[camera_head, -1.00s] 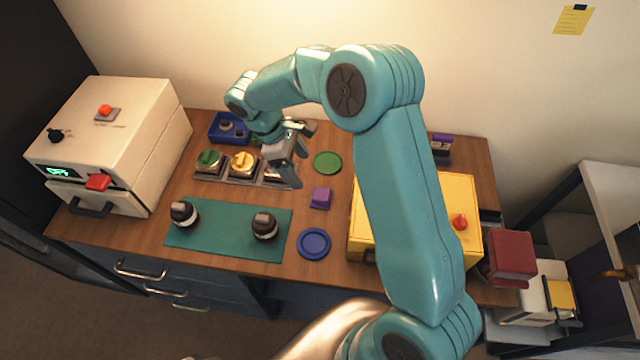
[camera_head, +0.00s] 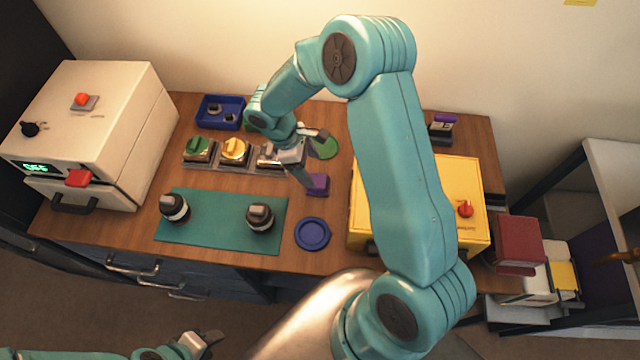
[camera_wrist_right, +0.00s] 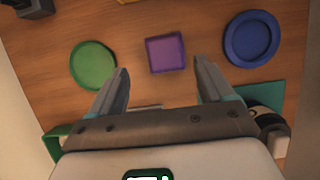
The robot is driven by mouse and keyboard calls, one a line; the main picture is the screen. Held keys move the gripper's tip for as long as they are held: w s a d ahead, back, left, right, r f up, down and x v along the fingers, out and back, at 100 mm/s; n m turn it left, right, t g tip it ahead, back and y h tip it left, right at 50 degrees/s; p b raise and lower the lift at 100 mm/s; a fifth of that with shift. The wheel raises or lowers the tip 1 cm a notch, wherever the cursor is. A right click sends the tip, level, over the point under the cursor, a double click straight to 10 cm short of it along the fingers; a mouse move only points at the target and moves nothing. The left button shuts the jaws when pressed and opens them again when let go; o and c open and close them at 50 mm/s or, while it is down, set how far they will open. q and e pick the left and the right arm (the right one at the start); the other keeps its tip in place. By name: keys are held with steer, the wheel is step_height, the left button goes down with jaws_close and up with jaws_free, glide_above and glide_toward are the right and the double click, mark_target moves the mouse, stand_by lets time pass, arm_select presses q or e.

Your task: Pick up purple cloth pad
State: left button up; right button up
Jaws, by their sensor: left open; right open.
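The purple cloth pad (camera_head: 318,184) is a small square block lying on the wooden table between the green disc and the blue dish. In the right wrist view the pad (camera_wrist_right: 165,53) lies ahead of and between the fingertips. My right gripper (camera_head: 312,160) is open and empty, just above and beside the pad; its fingers also show in the right wrist view (camera_wrist_right: 160,85). My left gripper (camera_head: 207,340) is at the bottom left of the head view, open and away from the table top.
A green disc (camera_head: 324,148) lies behind the pad and a blue dish (camera_head: 312,234) in front. A yellow box (camera_head: 456,180) stands to the right. A teal mat (camera_head: 218,232) with two dark cylindrical parts lies to the left. A row of knobs (camera_head: 235,151) sits behind the mat.

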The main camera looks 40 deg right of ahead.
mark_target(319, 181)
steer(key=shift+a+f, duration=0.15)
steer(key=shift+f, duration=0.45)
steer(key=b+x, duration=0.1)
steer(key=x, duration=0.1)
steer(key=b+x, duration=0.1)
steer(key=x, duration=0.1)
steer(key=shift+s+a+b, duration=0.15)
steer(key=shift+s+b, duration=0.15)
steer(key=shift+s+d+f, duration=0.2)
steer(key=shift+w+a, duration=0.15)
steer(key=shift+w, duration=0.1)
steer(key=shift+a, duration=0.1)
steer(key=c, duration=0.4)
steer(key=shift+r, duration=0.1)
steer(key=c, duration=0.5)
steer(key=shift+s+d, duration=0.15)
steer(key=shift+d, duration=0.05)
